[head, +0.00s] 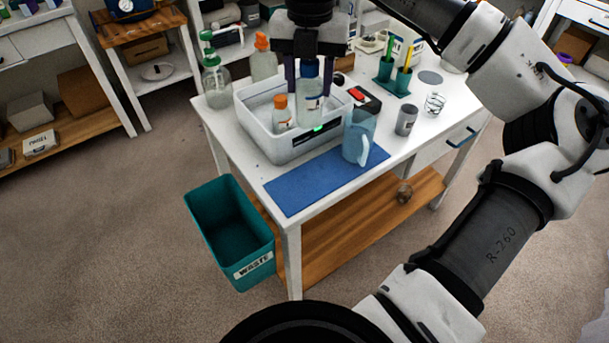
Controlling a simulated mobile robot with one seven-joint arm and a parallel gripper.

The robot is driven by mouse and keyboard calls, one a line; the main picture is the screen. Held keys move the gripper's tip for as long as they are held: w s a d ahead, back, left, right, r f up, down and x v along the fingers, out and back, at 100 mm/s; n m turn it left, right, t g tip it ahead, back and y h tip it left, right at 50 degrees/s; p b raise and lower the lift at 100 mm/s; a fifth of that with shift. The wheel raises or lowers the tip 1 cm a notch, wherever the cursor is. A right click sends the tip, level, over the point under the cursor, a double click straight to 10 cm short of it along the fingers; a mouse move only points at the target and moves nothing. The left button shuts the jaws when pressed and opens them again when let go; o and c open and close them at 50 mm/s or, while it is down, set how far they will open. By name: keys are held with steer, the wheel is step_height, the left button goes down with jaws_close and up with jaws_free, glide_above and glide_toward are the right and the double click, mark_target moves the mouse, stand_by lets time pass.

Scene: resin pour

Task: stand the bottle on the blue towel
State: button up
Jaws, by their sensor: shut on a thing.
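A clear bottle with a blue cap (310,103) is upright between the fingers of my gripper (309,78). My gripper points down and is shut on it near the cap. The bottle is in or just above the white tub (262,146); I cannot tell whether its base touches the tub floor. A smaller bottle with an orange cap (282,120) stands in the tub just left of it. The blue towel (310,185) lies flat along the table's front edge, in front of the tub.
A translucent blue pitcher (356,142) stands at the towel's right back part. A grey can (406,120) and a wire whisk-like item (434,104) are further right. Pump bottle (215,85) stands at back left. A teal waste bin (230,235) is on the floor. The towel's left part is bare.

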mark_target(309, 110)
step_height(309, 110, down, 18)
steer(key=p, duration=0.3)
steer(key=shift+f, duration=0.4)
steer(key=shift+f, duration=0.2)
steer(key=o, duration=1.2)
steer(key=shift+r, duration=0.1)
steer(key=shift+o, duration=0.2)
steer(key=shift+r+p, duration=0.25)
steer(key=shift+p, duration=0.1)
step_height(309, 110, up, 12)
steer(key=b, duration=0.3)
steer(key=shift+f, duration=0.1)
